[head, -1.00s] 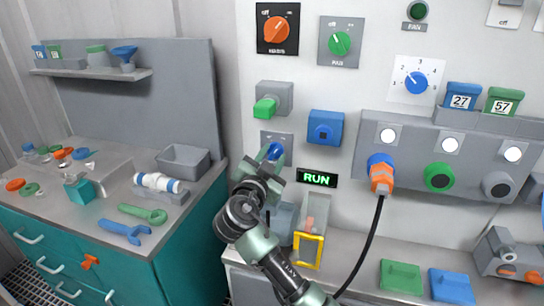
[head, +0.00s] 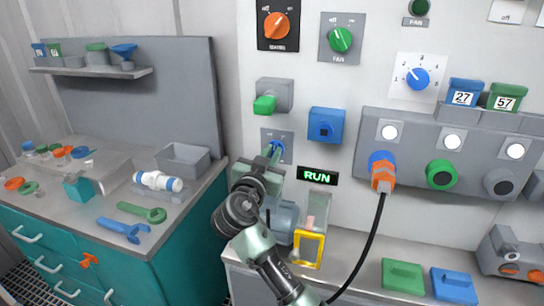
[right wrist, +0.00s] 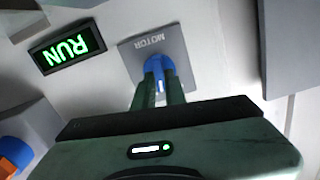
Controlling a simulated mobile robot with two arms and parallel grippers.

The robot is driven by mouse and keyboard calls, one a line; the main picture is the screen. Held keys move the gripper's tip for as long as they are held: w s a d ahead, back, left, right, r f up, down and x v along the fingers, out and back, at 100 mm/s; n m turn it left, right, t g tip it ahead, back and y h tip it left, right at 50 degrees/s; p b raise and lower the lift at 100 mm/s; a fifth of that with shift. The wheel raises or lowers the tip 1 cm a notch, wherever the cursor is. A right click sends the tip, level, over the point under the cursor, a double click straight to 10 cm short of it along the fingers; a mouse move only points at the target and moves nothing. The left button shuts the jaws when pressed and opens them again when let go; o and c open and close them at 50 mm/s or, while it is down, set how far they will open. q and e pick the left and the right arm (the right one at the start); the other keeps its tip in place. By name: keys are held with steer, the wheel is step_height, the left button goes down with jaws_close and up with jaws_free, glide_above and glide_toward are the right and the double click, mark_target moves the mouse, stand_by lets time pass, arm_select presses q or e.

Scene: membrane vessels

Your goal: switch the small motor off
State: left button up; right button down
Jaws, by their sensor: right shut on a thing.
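The motor switch is a blue knob (right wrist: 158,66) on a grey plate marked MOTOR (right wrist: 178,50). In the head view the knob (head: 278,147) is on the wall panel, partly hidden by my gripper. My right gripper (right wrist: 158,88) is shut on this knob, with one finger on each side. It also shows in the head view (head: 273,156), reaching up from below. A display (head: 317,177) to the right of the switch glows green with RUN; it shows in the right wrist view too (right wrist: 68,50). My left gripper is not in view.
A green-handled switch box (head: 272,97) and a blue box (head: 326,125) sit close around the knob. An orange plug (head: 382,177) with a black cable is at the right. A yellow-framed clear box (head: 310,248) stands below. A workbench with tools (head: 125,230) is at the left.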

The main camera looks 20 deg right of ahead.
steer(key=n, duration=0.3)
steer(key=shift+n, duration=0.4)
steer(key=shift+a+n+p, duration=0.15)
steer(key=shift+n+p, duration=0.55)
steer(key=shift+n, duration=1.2)
steer(key=c, duration=1.5)
jaws_free()
steer(key=shift+w, duration=0.1)
steer(key=shift+o, duration=0.2)
steer(key=shift+f, duration=0.1)
